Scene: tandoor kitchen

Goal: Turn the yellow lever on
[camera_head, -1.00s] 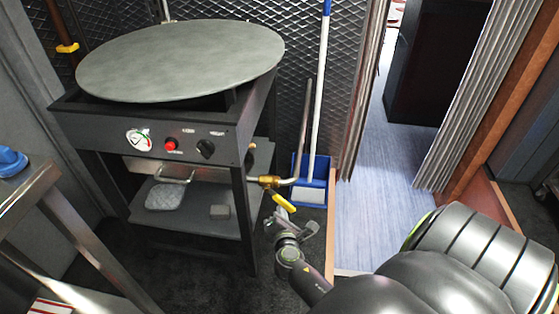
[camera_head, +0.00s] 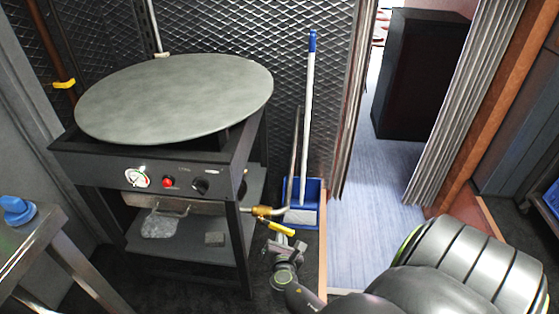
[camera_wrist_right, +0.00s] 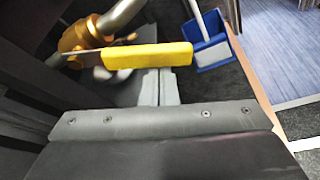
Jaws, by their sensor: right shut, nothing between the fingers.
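The yellow lever (camera_head: 281,229) sits on a brass valve (camera_head: 262,211) on the pipe at the right side of the griddle stand. It slants down to the right in the head view. In the right wrist view the yellow lever (camera_wrist_right: 150,57) lies nearly level, with the brass fitting (camera_wrist_right: 80,38) at its left. My right gripper (camera_head: 284,243) is just below the lever. In the right wrist view its fingers (camera_wrist_right: 155,78) are shut and empty, with their tips behind or under the lever; I cannot tell whether they touch it. My left gripper is not in view.
The griddle stand (camera_head: 72,152) with its round plate (camera_head: 175,97) fills the left. A blue dustpan (camera_head: 313,192) and a white-handled broom (camera_head: 308,120) stand behind the valve. Another yellow handle (camera_head: 64,85) is on the wall pipe. A metal table (camera_head: 40,235) is at lower left.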

